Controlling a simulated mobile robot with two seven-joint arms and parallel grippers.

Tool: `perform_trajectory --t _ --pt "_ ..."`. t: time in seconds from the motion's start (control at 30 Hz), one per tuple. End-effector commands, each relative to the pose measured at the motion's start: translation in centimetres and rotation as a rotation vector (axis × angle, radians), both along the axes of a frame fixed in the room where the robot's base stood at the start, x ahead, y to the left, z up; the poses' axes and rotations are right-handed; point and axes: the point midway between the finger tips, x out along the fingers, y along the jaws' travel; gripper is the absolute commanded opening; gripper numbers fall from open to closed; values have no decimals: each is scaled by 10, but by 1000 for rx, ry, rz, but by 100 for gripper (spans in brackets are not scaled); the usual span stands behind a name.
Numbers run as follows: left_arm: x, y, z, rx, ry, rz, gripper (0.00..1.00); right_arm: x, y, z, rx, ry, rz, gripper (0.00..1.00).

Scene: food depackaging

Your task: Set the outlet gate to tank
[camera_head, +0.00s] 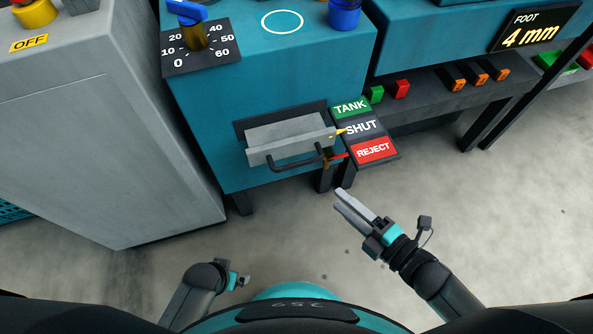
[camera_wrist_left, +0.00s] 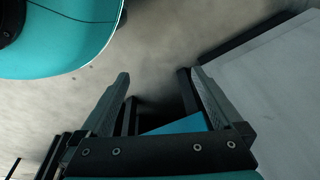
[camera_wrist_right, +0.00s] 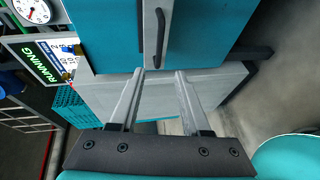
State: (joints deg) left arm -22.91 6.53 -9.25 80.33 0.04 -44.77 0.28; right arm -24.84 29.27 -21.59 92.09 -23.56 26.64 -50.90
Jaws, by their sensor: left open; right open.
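The outlet gate (camera_head: 290,135) is a grey block with a black bar handle (camera_head: 290,163) on the front of the teal machine. A label plate beside it reads TANK (camera_head: 350,108) in green, SHUT (camera_head: 361,127) and REJECT (camera_head: 373,150) in red. A yellow pointer (camera_head: 340,131) on the gate is level with SHUT. A red pointer sits below it, near REJECT. My right gripper (camera_head: 339,197) is open and empty, below and apart from the handle. The right wrist view shows the handle (camera_wrist_right: 160,38) beyond its fingertips (camera_wrist_right: 159,73). My left gripper (camera_wrist_left: 155,74) is open and empty, low and away from the gate.
A grey cabinet (camera_head: 100,150) stands left of the teal machine. A dial (camera_head: 195,45) with a blue knob is above the gate. A shelf with green, red and orange buttons (camera_head: 455,77) extends right. The floor (camera_head: 480,190) in front is clear.

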Motion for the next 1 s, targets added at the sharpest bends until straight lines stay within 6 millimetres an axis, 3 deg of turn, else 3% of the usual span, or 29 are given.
perform_trajectory --t 0.27,1.0 --pt "8 -7 13 -8 -4 1 100 22 19 -4 3 -7 3 47" --pt "41 -19 78 -29 -75 6 100 105 90 -25 2 -2 0 47"
